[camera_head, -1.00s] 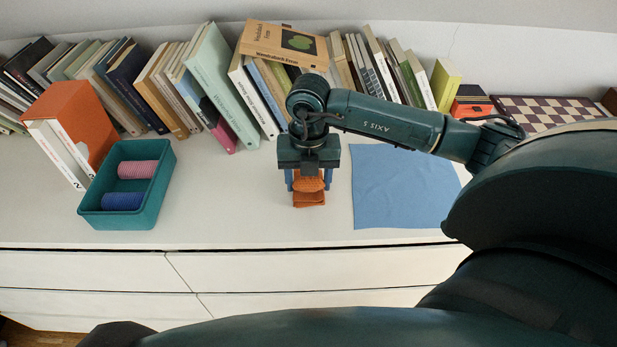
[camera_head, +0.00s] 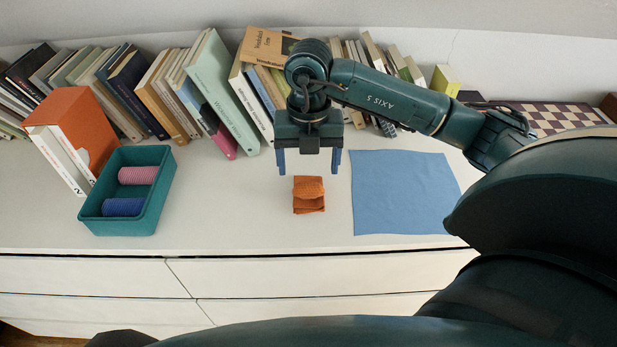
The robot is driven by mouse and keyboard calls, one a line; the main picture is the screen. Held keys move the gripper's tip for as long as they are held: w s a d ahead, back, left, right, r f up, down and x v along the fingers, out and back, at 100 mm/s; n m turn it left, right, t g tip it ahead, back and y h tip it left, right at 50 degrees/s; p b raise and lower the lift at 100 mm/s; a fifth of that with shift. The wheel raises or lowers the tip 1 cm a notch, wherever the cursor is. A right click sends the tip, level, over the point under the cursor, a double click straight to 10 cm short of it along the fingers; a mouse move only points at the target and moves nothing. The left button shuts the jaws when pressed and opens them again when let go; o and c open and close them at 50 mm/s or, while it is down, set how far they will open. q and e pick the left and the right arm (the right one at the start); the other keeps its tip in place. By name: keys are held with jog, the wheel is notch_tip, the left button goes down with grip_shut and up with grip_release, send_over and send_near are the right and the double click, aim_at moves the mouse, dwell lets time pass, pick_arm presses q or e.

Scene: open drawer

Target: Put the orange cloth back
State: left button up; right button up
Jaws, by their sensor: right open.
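The orange cloth (camera_head: 309,194) lies folded into a small bundle on the white dresser top, left of the flat blue cloth. My right gripper (camera_head: 309,172) is above and just behind the orange cloth, with its two blue fingers spread apart and nothing between them. The fingers look clear of the cloth. A teal bin (camera_head: 148,222) on the left holds a pink roll (camera_head: 138,174) and a blue roll (camera_head: 123,206). My left gripper is not in view.
The blue cloth (camera_head: 405,190) lies flat at the right. Leaning books (camera_head: 222,90) line the back, with an orange box file (camera_head: 85,125) at left and a chessboard (camera_head: 560,116) at far right. The drawers (camera_head: 300,277) below look shut. The top between bin and orange cloth is clear.

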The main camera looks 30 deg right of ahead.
aim_at(309, 182)
jog(key=shift+r, duration=2.75)
